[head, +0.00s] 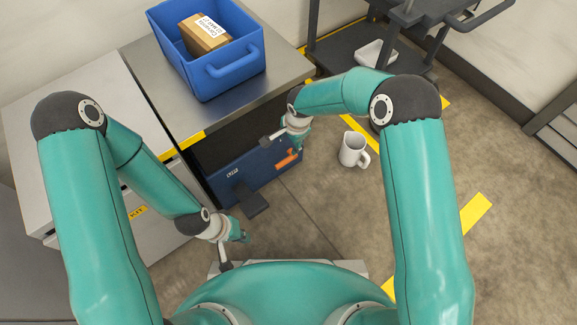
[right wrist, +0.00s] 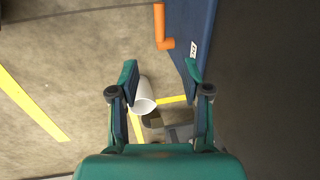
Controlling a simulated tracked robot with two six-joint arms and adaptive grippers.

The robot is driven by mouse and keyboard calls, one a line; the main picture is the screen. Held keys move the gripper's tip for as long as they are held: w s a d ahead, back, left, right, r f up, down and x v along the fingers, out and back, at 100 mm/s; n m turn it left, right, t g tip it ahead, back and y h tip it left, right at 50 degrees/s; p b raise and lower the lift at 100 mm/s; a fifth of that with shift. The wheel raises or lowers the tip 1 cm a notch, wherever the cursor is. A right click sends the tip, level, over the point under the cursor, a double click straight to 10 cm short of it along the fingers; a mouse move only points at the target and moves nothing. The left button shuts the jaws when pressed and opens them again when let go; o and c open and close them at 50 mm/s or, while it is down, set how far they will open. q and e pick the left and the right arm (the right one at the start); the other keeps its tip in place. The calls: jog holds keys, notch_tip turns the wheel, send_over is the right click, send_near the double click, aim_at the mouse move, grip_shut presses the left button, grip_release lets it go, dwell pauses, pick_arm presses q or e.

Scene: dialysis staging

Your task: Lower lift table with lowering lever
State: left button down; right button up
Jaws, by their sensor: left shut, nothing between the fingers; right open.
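The lift table has a steel top (head: 278,68) with a yellow-marked front edge and a dark blue base (head: 232,176) below it. An orange lever (head: 288,158) sticks out at the right end of the blue base. The lever also shows in the right wrist view (right wrist: 163,28), bent like an L, beside the blue panel. My right gripper (head: 300,140) is open and empty just above the lever; in its wrist view the lever is beyond the fingertips (right wrist: 161,80), not between them. My left gripper (head: 241,236) is shut and empty, low in front of the base.
A blue bin (head: 222,82) with a cardboard box (head: 205,34) stands on the table top. A black pedal (head: 250,202) juts from the base. A white jug (head: 352,150) is on the floor to the right. A dark cart (head: 350,50) stands behind; a grey cabinet (head: 70,120) is left.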

aim_at(284, 161)
jog(key=w+f+b, duration=0.1)
jog(key=f, duration=0.4)
jog(key=a+f+b, duration=0.1)
jog(key=f+b, duration=0.1)
jog(key=f, duration=0.4)
jog(key=w+a+f+b, duration=0.1)
jog(key=f+b, duration=0.1)
jog(key=f, duration=0.3)
jog(key=shift+w+f, duration=0.15)
jog(key=shift+w, duration=0.2)
grip_shut()
